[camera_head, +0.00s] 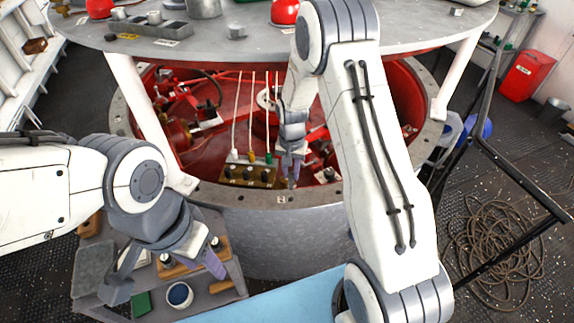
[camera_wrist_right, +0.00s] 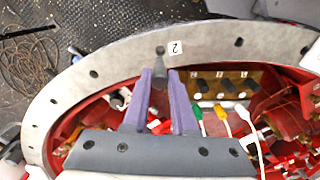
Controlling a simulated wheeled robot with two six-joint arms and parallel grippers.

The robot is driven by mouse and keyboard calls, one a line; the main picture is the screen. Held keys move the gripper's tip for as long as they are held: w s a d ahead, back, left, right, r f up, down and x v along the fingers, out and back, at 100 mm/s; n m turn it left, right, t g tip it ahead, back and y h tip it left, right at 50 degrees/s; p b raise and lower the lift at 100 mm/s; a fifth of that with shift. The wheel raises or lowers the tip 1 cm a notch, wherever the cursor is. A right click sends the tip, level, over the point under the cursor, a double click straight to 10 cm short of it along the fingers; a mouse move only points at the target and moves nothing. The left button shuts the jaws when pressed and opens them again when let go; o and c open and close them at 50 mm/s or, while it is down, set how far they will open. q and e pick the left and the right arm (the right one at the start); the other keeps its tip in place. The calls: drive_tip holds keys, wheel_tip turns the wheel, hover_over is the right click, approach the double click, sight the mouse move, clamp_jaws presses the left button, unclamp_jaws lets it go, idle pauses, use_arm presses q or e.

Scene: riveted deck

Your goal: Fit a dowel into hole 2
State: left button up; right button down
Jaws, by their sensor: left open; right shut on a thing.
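My right gripper (camera_wrist_right: 160,92) is shut on a grey dowel (camera_wrist_right: 160,74), seen between its purple fingers in the right wrist view. The dowel's tip is close to a dark hole (camera_wrist_right: 160,50) in the grey flange, beside a label reading 2 (camera_wrist_right: 175,47). I cannot tell whether the tip touches the flange. In the head view the right gripper (camera_head: 291,172) is just inside the flange's near edge, by the label (camera_head: 281,198); the dowel is hard to make out there. My left gripper (camera_head: 166,278) is open above the cart at lower left.
The flange (camera_wrist_right: 60,95) has several other holes. A brass block (camera_head: 247,175) with white, yellow and green cables sits inside the ring near the right gripper. A round table (camera_head: 270,45) stands above. The cart holds a wooden block (camera_head: 180,264) and a cup (camera_head: 179,294).

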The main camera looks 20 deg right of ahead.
sight(291, 182)
drive_tip(key=shift+w+f+b, duration=0.15)
drive_tip(key=shift+f+b, duration=1.5)
drive_tip(key=shift+f, duration=0.3)
drive_tip(key=shift+f+b, duration=0.4)
drive_tip(key=shift+f, duration=0.2)
drive_tip(key=shift+f+b, duration=1.15)
drive_tip(key=shift+f, duration=0.65)
drive_tip(key=c, duration=0.6)
unclamp_jaws()
drive_tip(key=shift+c, duration=0.2)
drive_tip(key=shift+r, duration=0.1)
wheel_tip(291, 182, up, 10)
drive_tip(key=shift+r+b, duration=0.2)
drive_tip(key=shift+b, duration=0.8)
